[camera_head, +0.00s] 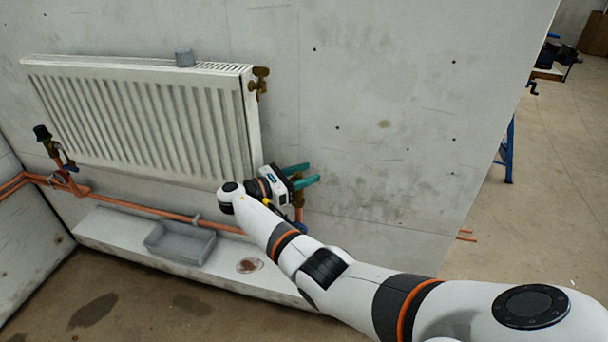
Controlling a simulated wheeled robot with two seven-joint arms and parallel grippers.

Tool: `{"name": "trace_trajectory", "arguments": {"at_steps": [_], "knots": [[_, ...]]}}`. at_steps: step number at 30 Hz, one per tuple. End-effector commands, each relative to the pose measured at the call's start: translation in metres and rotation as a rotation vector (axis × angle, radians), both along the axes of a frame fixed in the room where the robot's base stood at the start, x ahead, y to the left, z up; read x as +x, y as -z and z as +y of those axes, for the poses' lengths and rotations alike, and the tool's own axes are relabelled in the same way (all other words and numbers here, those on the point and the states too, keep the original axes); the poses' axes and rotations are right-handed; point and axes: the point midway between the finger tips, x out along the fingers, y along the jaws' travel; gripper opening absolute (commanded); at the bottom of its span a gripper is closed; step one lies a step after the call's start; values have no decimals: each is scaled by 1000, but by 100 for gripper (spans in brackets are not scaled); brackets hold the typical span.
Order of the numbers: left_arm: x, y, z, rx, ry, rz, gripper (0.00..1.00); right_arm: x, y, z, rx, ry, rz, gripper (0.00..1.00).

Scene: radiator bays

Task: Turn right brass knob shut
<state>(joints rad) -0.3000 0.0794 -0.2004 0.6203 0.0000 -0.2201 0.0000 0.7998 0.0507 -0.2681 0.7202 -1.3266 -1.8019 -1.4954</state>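A brass fitting with a knob (260,82) sits at the upper right end of the white radiator (150,115). My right gripper (315,173) is below it, beside the radiator's lower right corner. My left gripper is out of view.
A dark-capped valve (42,134) stands at the radiator's left, joined to copper pipe (140,207). A grey tray (181,243) and a rusty stain (249,266) are on the ledge below.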

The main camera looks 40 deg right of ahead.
Motion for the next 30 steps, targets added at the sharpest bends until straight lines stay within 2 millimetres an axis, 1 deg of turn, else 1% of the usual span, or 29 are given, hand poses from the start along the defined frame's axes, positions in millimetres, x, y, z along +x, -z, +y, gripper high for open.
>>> {"name": "trace_trajectory", "arguments": {"at_steps": [7,11,14,21,24,27,30], "knots": [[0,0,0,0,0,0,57,0,0,1,0,-1,0,42],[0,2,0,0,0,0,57,2,1,11,1,-3,0,42],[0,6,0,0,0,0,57,3,1,28,2,-3,0,42],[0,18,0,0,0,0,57,8,3,80,2,-3,0,42],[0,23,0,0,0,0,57,10,2,97,1,-3,0,42],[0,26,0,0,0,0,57,11,2,110,1,-1,0,42],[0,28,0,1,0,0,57,12,1,117,0,-1,0,42]]}}
